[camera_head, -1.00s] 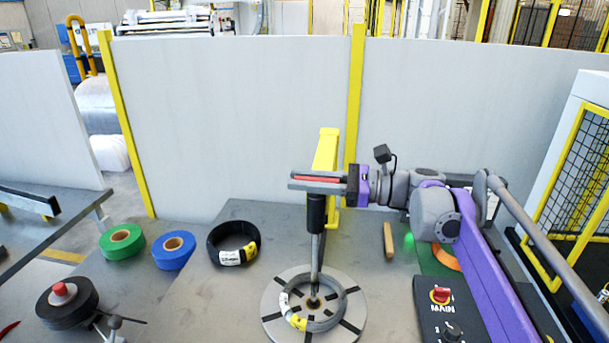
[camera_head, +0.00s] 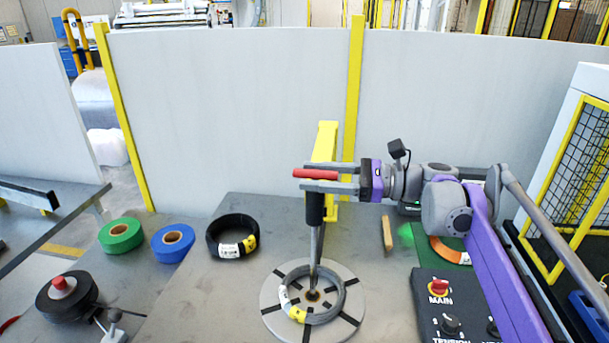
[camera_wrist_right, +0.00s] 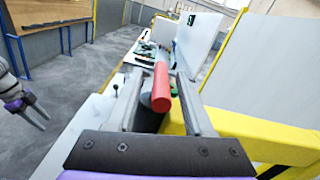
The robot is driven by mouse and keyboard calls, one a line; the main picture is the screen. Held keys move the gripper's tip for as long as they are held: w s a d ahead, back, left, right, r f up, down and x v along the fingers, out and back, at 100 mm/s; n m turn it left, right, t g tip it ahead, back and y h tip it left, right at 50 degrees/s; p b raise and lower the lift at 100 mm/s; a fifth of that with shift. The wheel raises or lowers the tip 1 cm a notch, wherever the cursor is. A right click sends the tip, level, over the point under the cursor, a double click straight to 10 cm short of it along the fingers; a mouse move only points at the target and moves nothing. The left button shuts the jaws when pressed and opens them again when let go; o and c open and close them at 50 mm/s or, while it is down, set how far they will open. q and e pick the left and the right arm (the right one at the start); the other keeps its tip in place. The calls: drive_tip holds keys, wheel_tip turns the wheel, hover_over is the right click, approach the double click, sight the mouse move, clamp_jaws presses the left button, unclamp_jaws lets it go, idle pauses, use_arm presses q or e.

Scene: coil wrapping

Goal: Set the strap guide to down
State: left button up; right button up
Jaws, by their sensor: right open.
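The strap guide is a dark upright rod (camera_head: 315,240) on a yellow post (camera_head: 324,146), with a red handle (camera_head: 314,174) on top. Its lower end reaches down to the grey coil (camera_head: 327,318) on the round turntable (camera_head: 272,297). My right gripper (camera_head: 308,181) is open at the handle. In the right wrist view, the red handle (camera_wrist_right: 161,87) stands between the spread fingers (camera_wrist_right: 158,95), with gaps on both sides. My left gripper (camera_wrist_right: 38,111) shows at the left edge of that view, small, its opening unclear; it is not in the head view.
A black coil (camera_head: 233,232), a blue roll (camera_head: 172,244) and a green roll (camera_head: 120,235) lie left of the turntable. A control box (camera_head: 446,290) with a red MAIN knob stands at right. A wooden stick (camera_head: 387,234) lies between. Grey panels (camera_head: 235,110) close the back.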

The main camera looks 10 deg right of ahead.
drive_tip(key=v, duration=0.8)
drive_tip(key=shift+d, duration=0.15)
use_arm(q)
drive_tip(key=shift+s, duration=0.15)
use_arm(e)
drive_tip(key=shift+s, duration=0.1)
